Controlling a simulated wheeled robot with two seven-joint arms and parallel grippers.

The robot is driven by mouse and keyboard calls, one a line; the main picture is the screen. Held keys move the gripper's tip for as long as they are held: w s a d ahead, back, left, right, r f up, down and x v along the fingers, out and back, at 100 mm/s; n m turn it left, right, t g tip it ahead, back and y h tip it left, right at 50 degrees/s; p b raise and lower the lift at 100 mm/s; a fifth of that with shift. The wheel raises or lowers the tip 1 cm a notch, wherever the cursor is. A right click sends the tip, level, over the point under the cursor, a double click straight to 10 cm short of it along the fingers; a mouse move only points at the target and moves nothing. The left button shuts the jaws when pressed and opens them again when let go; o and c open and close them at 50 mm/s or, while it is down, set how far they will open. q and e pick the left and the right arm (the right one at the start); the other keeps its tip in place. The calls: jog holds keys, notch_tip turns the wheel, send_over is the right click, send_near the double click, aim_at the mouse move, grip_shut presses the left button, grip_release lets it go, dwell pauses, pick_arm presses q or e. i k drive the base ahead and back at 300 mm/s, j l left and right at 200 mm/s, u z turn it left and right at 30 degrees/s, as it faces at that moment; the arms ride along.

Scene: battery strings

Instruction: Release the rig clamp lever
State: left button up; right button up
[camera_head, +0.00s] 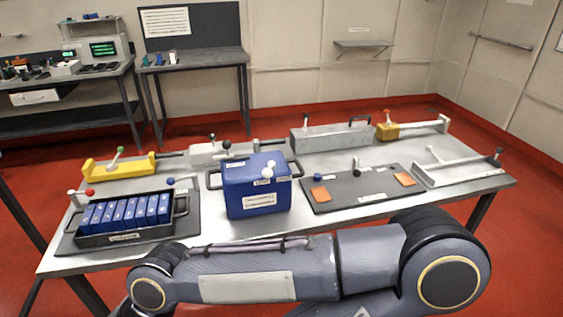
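Several levers stand on the grey metal table (130,259), and I cannot tell for sure which one is the rig clamp lever. A black tray (125,237) at the front left holds a row of blue cells (125,213). A red-knobbed lever (90,192) stands at its back left and a blue-knobbed lever (171,181) at its back right. Neither gripper shows in the view.
A blue box (256,197) with white knobs and side handles stands mid-table. A metal frame (460,171) lies right. My arm crosses the front.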

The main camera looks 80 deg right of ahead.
aim_at(357, 172)
jog(key=k+j+z, duration=0.15)
jog(key=z, duration=3.2)
jog(key=i+j+u, duration=0.2)
jog(key=u, duration=0.2)
jog(key=i+u, duration=0.45)
jog(key=k+j, duration=0.05)
